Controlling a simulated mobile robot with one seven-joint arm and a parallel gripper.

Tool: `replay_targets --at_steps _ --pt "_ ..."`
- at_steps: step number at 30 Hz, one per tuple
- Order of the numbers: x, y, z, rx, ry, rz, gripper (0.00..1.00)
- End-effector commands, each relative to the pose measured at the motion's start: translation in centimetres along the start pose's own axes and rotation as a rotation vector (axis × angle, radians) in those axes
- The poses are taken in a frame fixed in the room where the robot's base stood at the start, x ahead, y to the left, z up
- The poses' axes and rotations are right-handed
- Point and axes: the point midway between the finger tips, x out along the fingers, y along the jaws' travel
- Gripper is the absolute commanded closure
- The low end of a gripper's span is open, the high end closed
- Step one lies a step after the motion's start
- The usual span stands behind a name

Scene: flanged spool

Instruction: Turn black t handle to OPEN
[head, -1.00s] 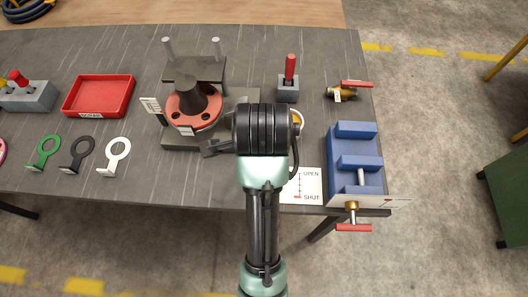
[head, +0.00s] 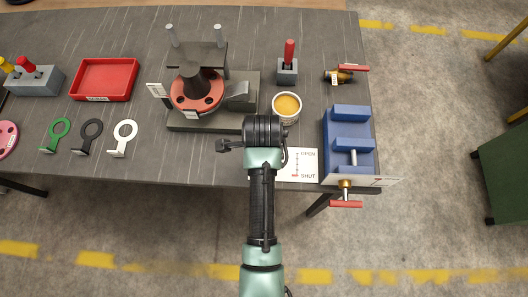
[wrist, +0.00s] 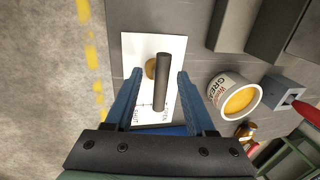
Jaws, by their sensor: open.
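The black T handle (wrist: 162,82) shows in the wrist view as a dark bar on a brass stem, over a white card (wrist: 178,55) marked OPEN and SHUT. My gripper (wrist: 160,73) is open, with one blue finger on each side of the bar and visible gaps; I cannot tell its height over the bar. In the head view the card (head: 301,165) lies at the table's front edge, with OPEN above SHUT. There my wrist hides the black handle and the fingers. I cannot tell which mark the handle points at.
An open grease tin (head: 286,107) stands close behind the card. A red flanged spool (head: 196,92) sits on a dark fixture to the left. A blue vice (head: 347,140) with a red T handle (head: 346,204) stands at the right. A valve with a red lever (head: 353,69) lies behind it.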

Motion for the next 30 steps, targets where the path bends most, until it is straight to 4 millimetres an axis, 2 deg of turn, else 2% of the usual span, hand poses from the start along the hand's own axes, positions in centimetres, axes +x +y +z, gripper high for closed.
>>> replay_targets --at_steps 6,15,24,30 --pt "1.6 -0.1 0.0 0.0 0.0 -0.001 0.45" --pt "1.7 -0.1 0.0 0.0 0.0 -0.002 0.47" --pt "1.7 -0.1 0.0 0.0 0.0 -0.002 1.0" --pt "1.7 -0.1 0.0 -0.001 0.0 -0.002 1.0"
